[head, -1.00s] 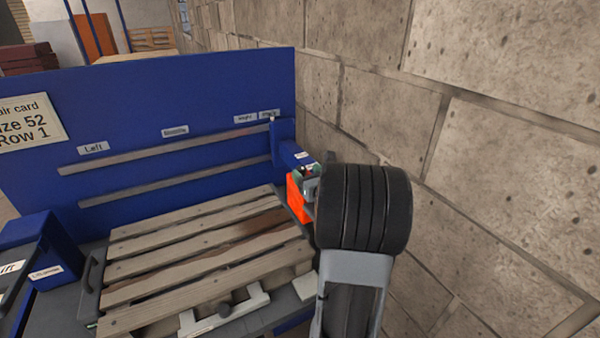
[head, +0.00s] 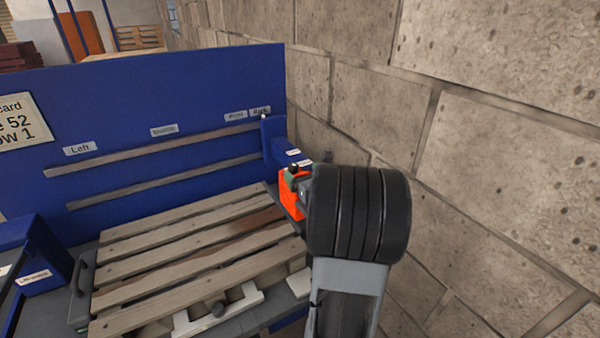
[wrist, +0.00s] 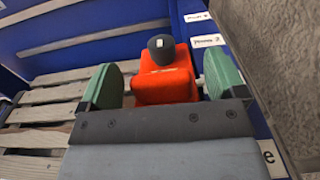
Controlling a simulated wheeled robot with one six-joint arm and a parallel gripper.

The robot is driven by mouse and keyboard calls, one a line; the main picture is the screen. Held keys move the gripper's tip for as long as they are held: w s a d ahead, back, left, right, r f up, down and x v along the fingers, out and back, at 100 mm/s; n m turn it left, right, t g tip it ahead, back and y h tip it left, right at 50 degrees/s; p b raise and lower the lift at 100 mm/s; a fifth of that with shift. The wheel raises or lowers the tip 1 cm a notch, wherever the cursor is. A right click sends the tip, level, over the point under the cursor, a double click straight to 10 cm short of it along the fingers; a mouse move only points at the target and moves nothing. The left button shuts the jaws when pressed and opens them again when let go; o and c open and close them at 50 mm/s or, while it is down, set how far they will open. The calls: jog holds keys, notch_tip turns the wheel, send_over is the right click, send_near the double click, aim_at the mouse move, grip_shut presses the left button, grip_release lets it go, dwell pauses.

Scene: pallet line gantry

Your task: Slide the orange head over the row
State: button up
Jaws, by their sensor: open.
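The orange head (head: 290,193) sits at the right end of the rails on the blue panel, under a blue carriage arm (head: 284,150). In the wrist view the orange head (wrist: 165,84) has a black knob (wrist: 161,48) on top. My gripper (wrist: 165,85) is open, with one green finger on each side of the orange head and gaps showing beside it. In the head view my wrist hides most of the gripper. The wooden pallet (head: 190,240) with its slat rows lies left of the head.
A blue panel (head: 120,110) with two rails stands behind the pallet, labelled Left, a blurred middle label, and others at right. A card reads "52" and "Row 1" (head: 15,120). A block wall (head: 480,150) is close on the right. A blue box (head: 35,260) stands at left.

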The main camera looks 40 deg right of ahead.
jog(key=b+v, duration=0.1)
jog(key=v, duration=1)
jog(key=shift+s+a, duration=0.1)
jog(key=shift+s, duration=0.15)
